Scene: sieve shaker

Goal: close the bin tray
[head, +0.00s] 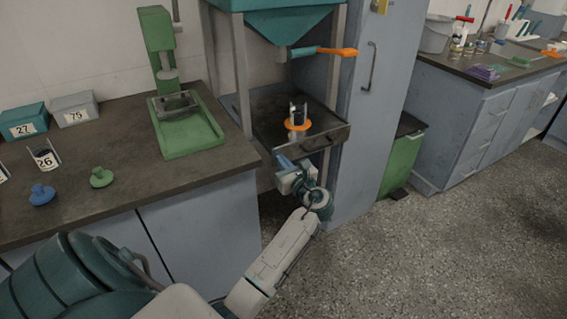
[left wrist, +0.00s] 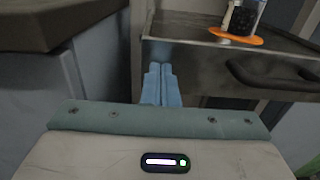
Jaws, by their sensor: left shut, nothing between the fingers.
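The bin tray (head: 268,126) is a dark, shallow metal tray under the teal hopper (head: 290,22). It stands out past the frame's posts, with a bar handle (head: 318,143) on its front face. A clear jar of dark grains (head: 299,113) stands in it on an orange disc (head: 290,125). My left gripper (head: 280,159) is shut and empty at the left part of the tray's front face. In the left wrist view its blue fingertips (left wrist: 160,68) are together against or just before the front panel (left wrist: 190,58); contact is unclear. My right gripper is out of view.
A dark counter (head: 120,190) with a green press (head: 185,130) and numbered boxes is at the left. A tall blue-grey cabinet (head: 375,130) stands right of the tray, with a green bin (head: 402,165) beyond. The speckled floor (head: 450,260) in front is clear.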

